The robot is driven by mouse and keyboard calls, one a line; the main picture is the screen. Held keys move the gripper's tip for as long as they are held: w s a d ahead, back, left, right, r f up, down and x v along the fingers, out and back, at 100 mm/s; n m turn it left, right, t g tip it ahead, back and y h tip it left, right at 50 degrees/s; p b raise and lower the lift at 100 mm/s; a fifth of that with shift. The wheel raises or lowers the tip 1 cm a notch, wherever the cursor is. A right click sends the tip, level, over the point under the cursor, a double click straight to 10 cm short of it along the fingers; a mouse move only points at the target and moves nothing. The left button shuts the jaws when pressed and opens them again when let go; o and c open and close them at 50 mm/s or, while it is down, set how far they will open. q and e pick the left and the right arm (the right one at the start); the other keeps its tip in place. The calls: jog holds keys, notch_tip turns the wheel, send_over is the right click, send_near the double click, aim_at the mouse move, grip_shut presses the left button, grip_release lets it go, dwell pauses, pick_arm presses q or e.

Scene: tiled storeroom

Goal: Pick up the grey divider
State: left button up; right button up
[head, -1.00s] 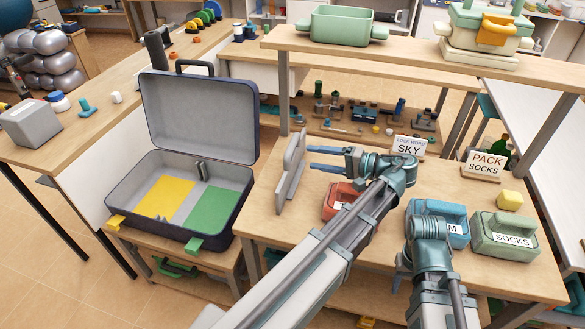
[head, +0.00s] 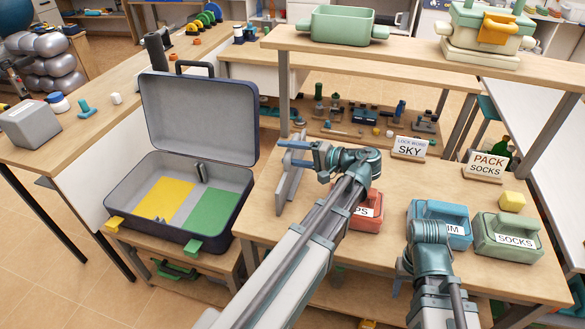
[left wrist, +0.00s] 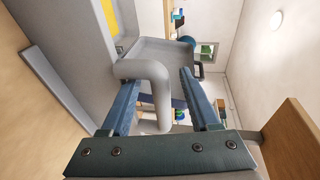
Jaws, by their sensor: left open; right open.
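The grey divider (head: 281,196) stands upright near the left end of the wooden table, a thin plate with a looped handle. In the left wrist view, the handle (left wrist: 150,72) is a thick grey bar curving between the two blue fingers. My left gripper (head: 290,154) is open at the divider's upper part, its fingers on either side of the handle, not closed on it. It also shows in the left wrist view (left wrist: 158,88). My right gripper (head: 430,238) is at the front right beside the blue box; its fingertips are mostly hidden by its own wrist.
An open suitcase (head: 118,201) with yellow and green floor patches sits left of the table. Red (head: 368,211), blue (head: 455,214) and green (head: 508,246) boxes stand on the table. Signs (head: 409,148) and a yellow block (head: 511,201) are behind them. A raised shelf (head: 400,53) spans the back.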

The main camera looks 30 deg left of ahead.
pick_arm(q)
grip_shut()
dwell(1.4)
